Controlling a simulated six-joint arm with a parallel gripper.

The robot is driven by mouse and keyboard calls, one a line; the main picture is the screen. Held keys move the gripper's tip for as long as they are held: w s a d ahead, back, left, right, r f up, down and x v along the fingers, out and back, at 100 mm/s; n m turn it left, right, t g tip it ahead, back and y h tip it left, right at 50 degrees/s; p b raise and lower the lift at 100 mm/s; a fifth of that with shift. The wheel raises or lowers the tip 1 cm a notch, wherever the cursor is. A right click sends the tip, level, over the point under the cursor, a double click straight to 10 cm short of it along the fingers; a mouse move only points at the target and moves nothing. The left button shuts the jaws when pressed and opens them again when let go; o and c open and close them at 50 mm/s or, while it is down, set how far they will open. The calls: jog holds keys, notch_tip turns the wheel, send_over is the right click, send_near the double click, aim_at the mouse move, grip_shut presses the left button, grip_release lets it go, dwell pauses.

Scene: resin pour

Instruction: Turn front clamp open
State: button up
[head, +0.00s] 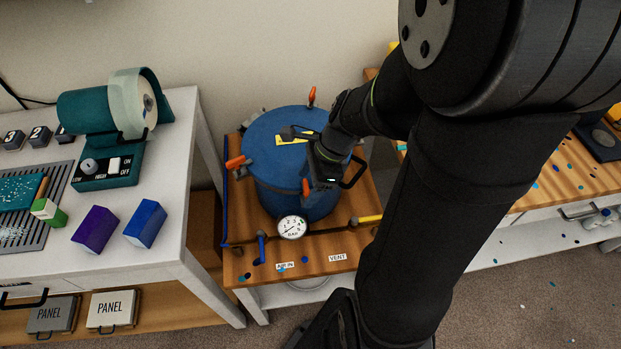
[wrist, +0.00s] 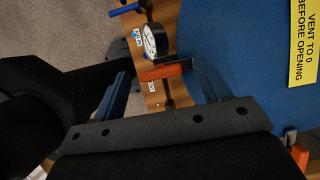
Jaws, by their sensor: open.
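The blue pressure pot (head: 270,150) stands on a wooden stand with its lid on. The front clamp (head: 306,187) has an orange handle at the pot's front edge, partly beside my gripper. In the wrist view the front clamp's handle (wrist: 163,72) lies crosswise between my two fingers. My gripper (head: 322,176) is over the front right of the lid, pointing down. In the wrist view my gripper (wrist: 158,78) is open, one finger on each side of the orange handle. I cannot tell whether either finger touches it.
Other orange clamps sit at the left (head: 236,162) and back (head: 311,97) of the lid. A pressure gauge (head: 292,227) stands just in front of the pot, close to the handle. A blue valve lever (head: 261,247) and a yellow one (head: 370,218) flank it. A white table (head: 190,225) stands left.

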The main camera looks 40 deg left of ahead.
jog(key=c, duration=1)
jog(key=shift+n, duration=0.4)
jog(key=shift+o, duration=0.2)
jog(key=n, duration=0.2)
jog(key=n+h, duration=0.1)
jog(key=shift+w+a+n+g+h, duration=0.1)
jog(key=shift+n+g+h, duration=0.2)
jog(key=shift+n+g, duration=0.1)
jog(key=n, duration=0.2)
jog(key=n+h, duration=0.1)
jog(key=n, duration=0.1)
jog(key=shift+a+n+h, duration=0.15)
jog(key=shift+n+h, duration=0.15)
jog(key=n+h, duration=0.1)
jog(key=n, duration=0.3)
jog(key=shift+a+h, duration=0.1)
jog(key=shift+h, duration=0.3)
jog(key=n+h, duration=0.1)
jog(key=n, duration=0.3)
jog(key=shift+a+n+t, duration=0.1)
jog(key=shift+n+t, duration=0.2)
jog(key=shift+t, duration=0.1)
jog(key=shift+c, duration=0.2)
jog(key=shift+o, duration=0.2)
